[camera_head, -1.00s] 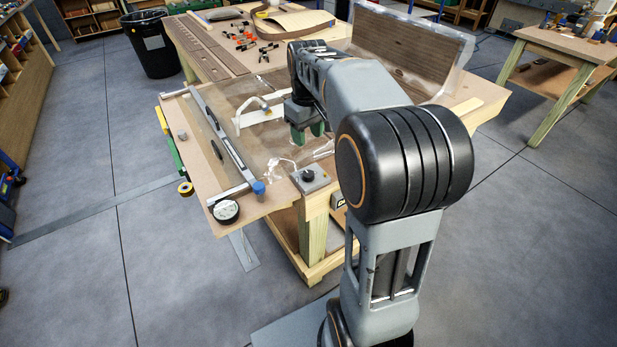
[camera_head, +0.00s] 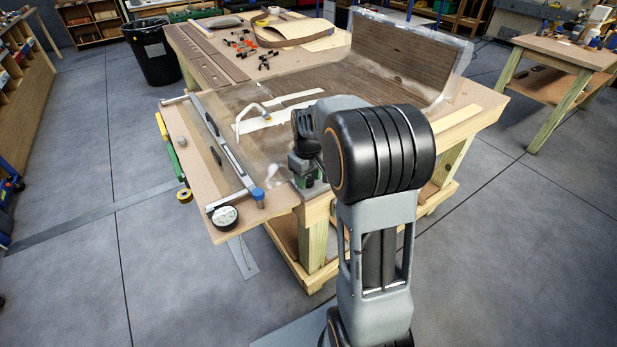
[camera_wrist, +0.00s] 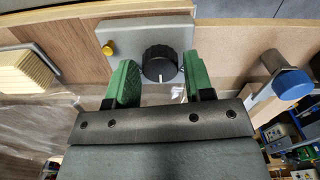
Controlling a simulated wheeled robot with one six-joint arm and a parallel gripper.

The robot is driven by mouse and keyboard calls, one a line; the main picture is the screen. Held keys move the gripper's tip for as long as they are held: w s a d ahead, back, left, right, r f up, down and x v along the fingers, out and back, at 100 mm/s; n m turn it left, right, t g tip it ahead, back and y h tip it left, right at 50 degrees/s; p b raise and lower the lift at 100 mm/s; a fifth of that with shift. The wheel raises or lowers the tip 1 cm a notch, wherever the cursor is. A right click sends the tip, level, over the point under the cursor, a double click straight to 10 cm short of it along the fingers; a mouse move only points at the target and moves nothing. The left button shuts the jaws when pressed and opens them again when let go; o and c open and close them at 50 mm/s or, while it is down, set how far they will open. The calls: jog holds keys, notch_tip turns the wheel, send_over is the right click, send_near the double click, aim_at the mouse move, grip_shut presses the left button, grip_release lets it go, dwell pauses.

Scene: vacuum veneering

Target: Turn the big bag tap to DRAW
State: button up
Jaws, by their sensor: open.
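A black round knob (camera_wrist: 160,63) with a white pointer line sits on a grey box (camera_wrist: 125,38) in the wrist view. I take it to be the tap; no DRAW lettering is legible. The pointer line faces down in that picture. My gripper (camera_wrist: 160,65) is open, with one green finger on each side of the knob. I cannot tell whether the fingers touch it. In the head view, my gripper (camera_head: 308,180) is over the grey box at the table's near corner and hides most of it and the knob.
A yellow button (camera_wrist: 107,50) sits on the same box. Clear bag film and a curved wooden form (camera_head: 405,55) cover the table behind.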

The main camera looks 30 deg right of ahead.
jog(key=shift+f, duration=0.2)
jog(key=c, duration=0.6)
jog(key=shift+c, duration=0.2)
jog(key=shift+m, duration=0.3)
jog(key=m, duration=0.5)
jog(key=shift+r, duration=0.1)
jog(key=m, duration=0.6)
jog(key=shift+p, duration=0.3)
jog(key=shift+m, duration=0.3)
